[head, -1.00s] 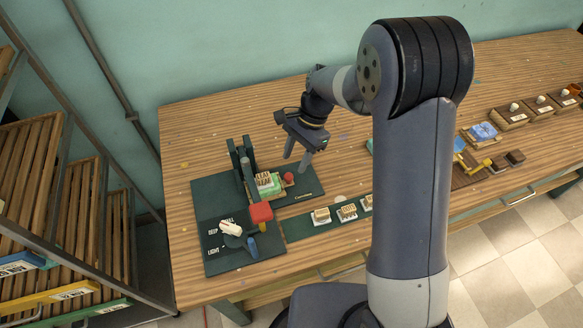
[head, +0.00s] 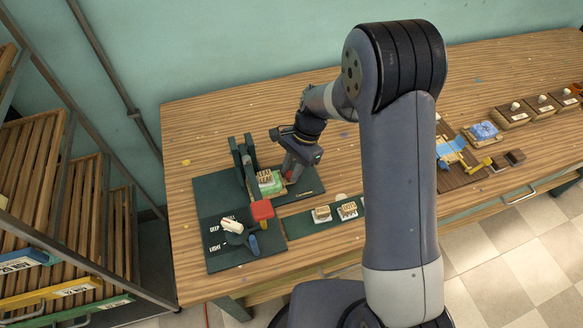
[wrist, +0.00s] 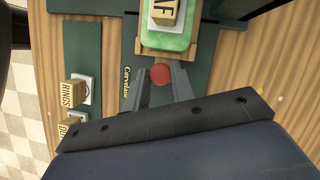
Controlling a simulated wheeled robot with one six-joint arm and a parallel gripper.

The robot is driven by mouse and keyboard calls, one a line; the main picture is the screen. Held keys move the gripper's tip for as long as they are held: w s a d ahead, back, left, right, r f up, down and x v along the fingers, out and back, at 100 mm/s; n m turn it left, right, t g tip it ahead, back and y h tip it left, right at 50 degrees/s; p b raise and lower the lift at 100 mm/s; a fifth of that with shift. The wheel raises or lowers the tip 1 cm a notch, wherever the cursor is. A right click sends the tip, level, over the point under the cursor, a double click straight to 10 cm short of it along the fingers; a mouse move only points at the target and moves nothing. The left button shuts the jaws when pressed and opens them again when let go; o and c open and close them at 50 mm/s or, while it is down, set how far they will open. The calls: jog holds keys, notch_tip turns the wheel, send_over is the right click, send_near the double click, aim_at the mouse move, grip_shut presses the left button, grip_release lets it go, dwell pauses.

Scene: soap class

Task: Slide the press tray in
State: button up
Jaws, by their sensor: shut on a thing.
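The press tray (wrist: 202,52) has a wooden rim and carries a green soap with a wooden stamp block (wrist: 167,12) on it; the block's visible letters read "AF". In the head view the green soap (head: 270,187) sits beside the dark upright press frame (head: 243,163). A round red knob (wrist: 160,74) is at the tray's near end. My gripper (wrist: 161,82) is shut on the red knob, with one finger on each side of it. In the head view my gripper (head: 291,172) hides most of the knob.
Stamp blocks (head: 347,209) sit on a green strip to the right. They also show at left in the wrist view (wrist: 74,94). The table behind the press is clear.

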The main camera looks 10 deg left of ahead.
aim_at(274, 179)
grip_shut()
jog(key=shift+s+a, duration=0.3)
jog(key=shift+a, duration=0.3)
jog(key=shift+s+a, duration=0.25)
jog(key=shift+a, duration=0.4)
jog(key=shift+s+a, duration=0.3)
jog(key=shift+a, duration=0.3)
jog(key=shift+o, duration=2.4)
grip_release()
jog(key=shift+a, duration=0.15)
jog(key=shift+o, duration=0.4)
jog(key=shift+r, duration=0.1)
